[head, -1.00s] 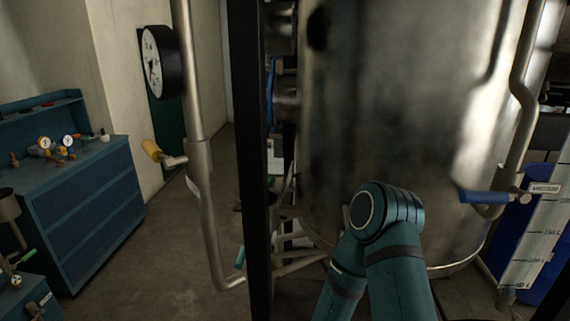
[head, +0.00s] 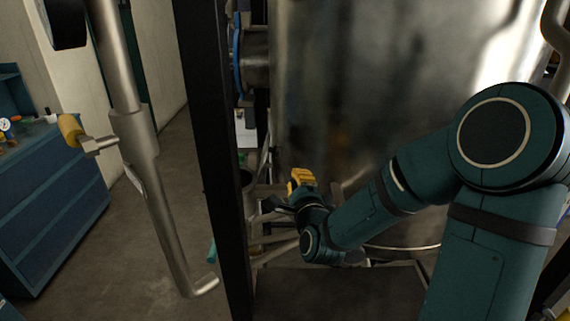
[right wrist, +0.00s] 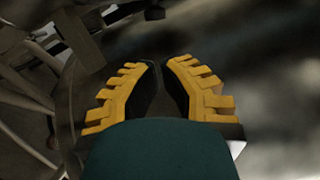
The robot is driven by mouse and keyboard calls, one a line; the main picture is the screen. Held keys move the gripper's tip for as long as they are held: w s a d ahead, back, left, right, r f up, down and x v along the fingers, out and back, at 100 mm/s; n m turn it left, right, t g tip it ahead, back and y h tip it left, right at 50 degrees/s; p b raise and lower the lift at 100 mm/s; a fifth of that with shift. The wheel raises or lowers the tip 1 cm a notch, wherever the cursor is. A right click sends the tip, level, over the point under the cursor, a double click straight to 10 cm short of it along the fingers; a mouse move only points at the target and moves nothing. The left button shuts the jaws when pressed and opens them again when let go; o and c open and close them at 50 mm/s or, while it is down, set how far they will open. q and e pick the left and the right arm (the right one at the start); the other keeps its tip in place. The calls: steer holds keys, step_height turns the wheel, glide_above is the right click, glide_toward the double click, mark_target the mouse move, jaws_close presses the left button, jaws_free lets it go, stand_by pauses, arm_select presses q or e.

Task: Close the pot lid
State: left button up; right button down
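No pot lid can be made out in either view. A large shiny metal vessel (head: 370,90) fills the middle and right of the head view; its top is out of frame, and I cannot tell if it is the pot. My right gripper (head: 299,179), with yellow fingers, is low in front of the vessel's lower left side. In the right wrist view the right gripper (right wrist: 161,64) has its fingertips nearly together, with nothing visible between them. My left gripper is not in view.
A dark upright post (head: 207,130) stands left of the vessel. A grey pipe (head: 135,125) with a yellow-handled valve (head: 72,130) is further left. A blue drawer cabinet (head: 50,205) stands at the left wall. Floor (head: 115,265) is clear between the cabinet and the pipe.

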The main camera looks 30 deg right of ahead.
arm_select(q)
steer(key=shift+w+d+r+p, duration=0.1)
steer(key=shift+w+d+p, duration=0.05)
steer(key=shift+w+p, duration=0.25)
arm_select(e)
steer(key=x, duration=1)
steer(key=shift+w+d+f, duration=0.15)
steer(key=shift+w+f, duration=0.1)
steer(key=shift+f, duration=0.1)
steer(key=shift+w+a+r+n, duration=0.1)
steer(key=shift+a+r+n, duration=0.1)
steer(key=shift+r+n, duration=0.15)
